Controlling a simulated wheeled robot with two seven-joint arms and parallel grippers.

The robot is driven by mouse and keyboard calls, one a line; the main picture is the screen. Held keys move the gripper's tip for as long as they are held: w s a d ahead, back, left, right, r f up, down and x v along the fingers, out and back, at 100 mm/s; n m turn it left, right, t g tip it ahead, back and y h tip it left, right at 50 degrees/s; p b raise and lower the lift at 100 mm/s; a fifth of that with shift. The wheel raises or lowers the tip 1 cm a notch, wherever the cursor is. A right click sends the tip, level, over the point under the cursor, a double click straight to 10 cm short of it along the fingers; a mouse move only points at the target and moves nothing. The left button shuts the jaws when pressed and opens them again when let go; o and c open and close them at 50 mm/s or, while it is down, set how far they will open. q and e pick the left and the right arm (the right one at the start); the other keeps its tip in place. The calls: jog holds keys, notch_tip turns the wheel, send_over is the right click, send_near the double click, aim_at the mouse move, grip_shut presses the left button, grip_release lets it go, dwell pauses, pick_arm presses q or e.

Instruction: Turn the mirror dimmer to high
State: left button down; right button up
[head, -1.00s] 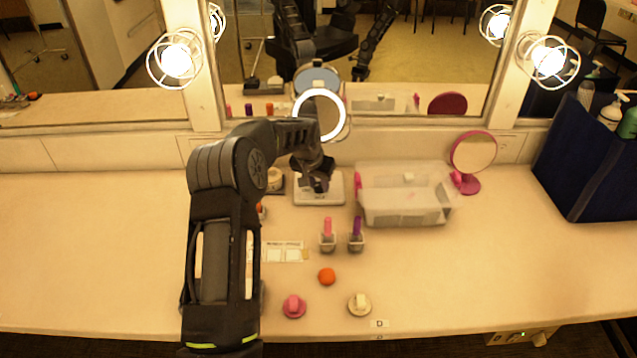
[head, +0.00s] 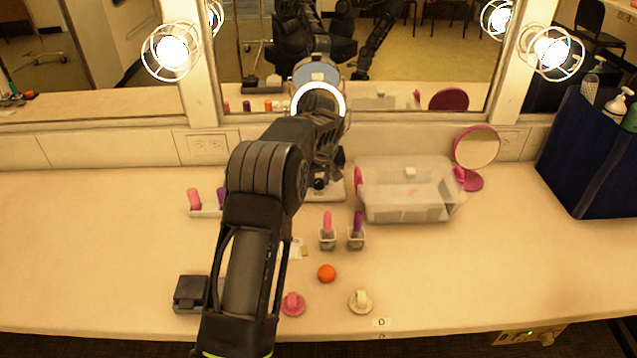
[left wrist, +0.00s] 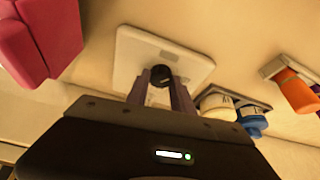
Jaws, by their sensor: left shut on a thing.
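The ring mirror (head: 341,100) stands against the wall mirror and its ring is lit. Its white base (head: 338,188) lies on the counter, partly hidden by my left arm. A dark round dimmer knob (head: 319,184) sits on the base. In the left wrist view the knob (left wrist: 160,76) is between the two fingers of my left gripper (left wrist: 160,88), which is shut on it. In the head view the left gripper (head: 324,172) is over the base, its fingers hard to make out. The knob's setting mark cannot be read. My right gripper is not in view.
A clear plastic bin (head: 405,205) stands close right of the base, with a small pink mirror (head: 476,150) beyond it. Two lipsticks in holders (head: 328,240), an orange ball (head: 326,273) and pink and cream knob-like items lie in front. A black box (head: 190,293) sits front left.

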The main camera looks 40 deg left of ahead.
pick_arm(q)
jog(key=n, duration=0.2)
jog(key=n+g+y, duration=0.1)
jog(key=n, duration=0.1)
jog(key=shift+w+r+n, duration=0.1)
jog(key=shift+w+n, duration=0.05)
jog(key=shift+n, duration=0.15)
jog(key=shift+n+g+p, duration=0.55)
jog(key=shift+n+g, duration=0.25)
jog(key=shift+n, duration=0.7)
jog(key=c, duration=1.1)
grip_release()
jog(key=shift+d, duration=0.1)
jog(key=v, duration=0.7)
jog(key=shift+d+r+b, duration=0.2)
jog(key=shift+r+b, duration=0.1)
jog(key=shift+b, duration=0.1)
